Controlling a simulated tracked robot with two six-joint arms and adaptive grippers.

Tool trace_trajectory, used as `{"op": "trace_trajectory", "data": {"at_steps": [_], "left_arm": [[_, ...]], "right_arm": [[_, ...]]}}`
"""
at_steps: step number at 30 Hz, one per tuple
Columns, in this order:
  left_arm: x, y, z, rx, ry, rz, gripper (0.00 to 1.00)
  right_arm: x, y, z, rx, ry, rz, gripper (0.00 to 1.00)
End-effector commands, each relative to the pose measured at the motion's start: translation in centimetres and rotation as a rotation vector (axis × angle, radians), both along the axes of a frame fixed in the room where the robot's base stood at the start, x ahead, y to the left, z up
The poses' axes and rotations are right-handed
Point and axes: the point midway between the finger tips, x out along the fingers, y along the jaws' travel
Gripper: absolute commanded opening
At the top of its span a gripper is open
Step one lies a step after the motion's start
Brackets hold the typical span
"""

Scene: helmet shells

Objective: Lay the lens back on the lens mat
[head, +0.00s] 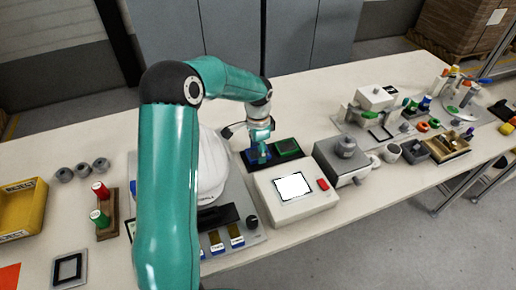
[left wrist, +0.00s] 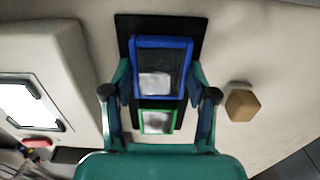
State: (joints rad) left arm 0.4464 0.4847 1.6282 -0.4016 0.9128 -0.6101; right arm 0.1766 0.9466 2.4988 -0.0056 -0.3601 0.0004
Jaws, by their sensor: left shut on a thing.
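The lens (left wrist: 162,70), a clear pane in a blue frame, is between the fingers of my left gripper (left wrist: 160,84), which is shut on its sides. The black lens mat (left wrist: 160,24) lies beneath it in the left wrist view. The lens looks larger than a green-framed lens (left wrist: 158,122) on the mat, so it seems nearer the camera; any gap below it cannot be judged. In the head view my left gripper (head: 260,146) points down over the mat's left part, next to the green-framed lens (head: 287,146). My right gripper is not in view.
A pale box with a lit screen (head: 293,188) stands just in front of the mat. A white helmet shell (head: 211,172) is at left, partly behind my arm. A grey block (head: 343,160) stands to the right. A small brown block (left wrist: 240,104) shows beside the mat.

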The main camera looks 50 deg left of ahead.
Motion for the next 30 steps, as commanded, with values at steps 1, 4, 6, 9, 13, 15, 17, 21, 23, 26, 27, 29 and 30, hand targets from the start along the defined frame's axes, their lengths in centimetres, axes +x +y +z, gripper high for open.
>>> {"op": "trace_trajectory", "data": {"at_steps": [1,4,6,9,13,15,17,21,23,26,27,29,30], "left_arm": [[-0.01,0.01,-0.12,0.0,0.0,0.0,0.23],[-0.01,0.01,-0.1,0.0,0.0,0.0,0.23],[-0.01,0.01,-0.08,0.0,0.0,0.0,0.23],[-0.01,0.0,-0.08,0.0,0.0,0.0,0.23],[-0.01,0.0,-0.15,0.0,0.0,0.0,0.23],[-0.01,0.0,-0.25,0.0,0.0,0.0,0.23],[-0.01,0.0,-0.36,0.0,0.0,0.0,0.23],[-0.01,0.0,-0.66,0.0,0.0,0.0,0.23],[-0.01,0.0,-0.78,0.0,0.0,0.001,0.23],[-0.02,0.01,-0.98,0.0,0.0,0.001,0.23],[-0.02,0.01,-1.06,0.0,0.0,0.001,0.23],[-0.02,0.02,-0.96,0.0,0.0,0.001,0.66],[-0.02,0.01,-0.96,0.0,0.0,0.001,0.72]], "right_arm": [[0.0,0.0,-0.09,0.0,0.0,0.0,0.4],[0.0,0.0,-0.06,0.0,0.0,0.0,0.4],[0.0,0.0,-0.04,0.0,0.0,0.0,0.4],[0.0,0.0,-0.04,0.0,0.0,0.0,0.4],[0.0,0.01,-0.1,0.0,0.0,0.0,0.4],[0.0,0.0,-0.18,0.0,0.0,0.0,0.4],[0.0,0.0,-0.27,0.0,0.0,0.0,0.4],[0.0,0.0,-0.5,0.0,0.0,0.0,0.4],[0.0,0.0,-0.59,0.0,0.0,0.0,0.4],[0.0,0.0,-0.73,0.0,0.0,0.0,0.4],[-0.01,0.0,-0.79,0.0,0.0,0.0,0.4],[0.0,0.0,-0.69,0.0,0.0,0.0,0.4],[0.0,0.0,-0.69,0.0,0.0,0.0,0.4]]}}
